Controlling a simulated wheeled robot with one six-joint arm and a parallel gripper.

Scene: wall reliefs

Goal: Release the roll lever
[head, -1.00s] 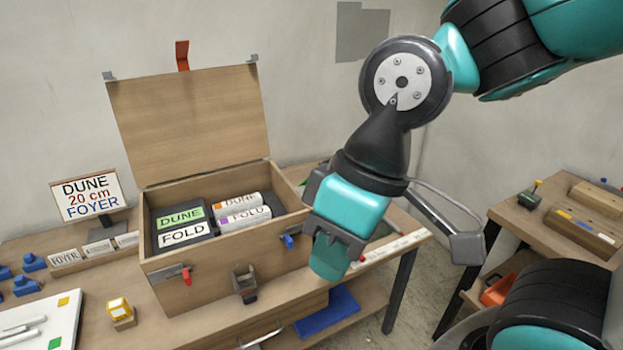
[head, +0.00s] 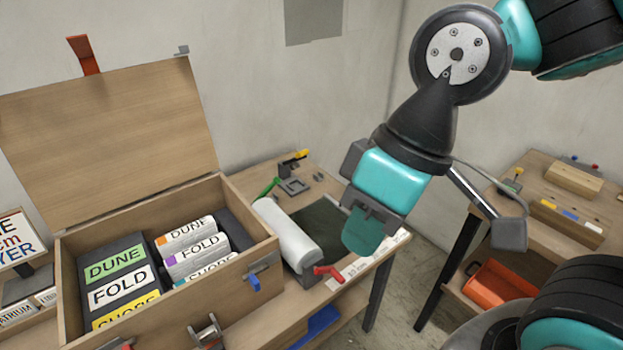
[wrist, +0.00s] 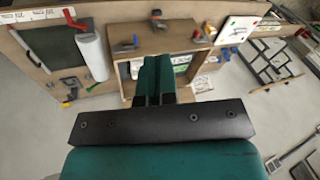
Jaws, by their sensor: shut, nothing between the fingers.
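The roll lever (head: 328,272) is a red handle at the near end of a white roll (head: 283,228), in a grey holder on the table right of the open box. In the wrist view the red lever (wrist: 74,19) sticks out beside an end of the white roll (wrist: 93,53). My gripper (head: 362,236) is shut and empty. In the head view it appears above and to the right of the lever, over a dark green sheet (head: 325,222), apart from the lever. In the wrist view my gripper's fingers (wrist: 156,78) are together, pointing at the box area.
The open wooden box (head: 155,260) holds labelled blocks and rolls. A blue latch (head: 253,282) is on its right front corner. A second table (head: 560,205) with an orange bin (head: 497,283) stands at right, with floor between the tables.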

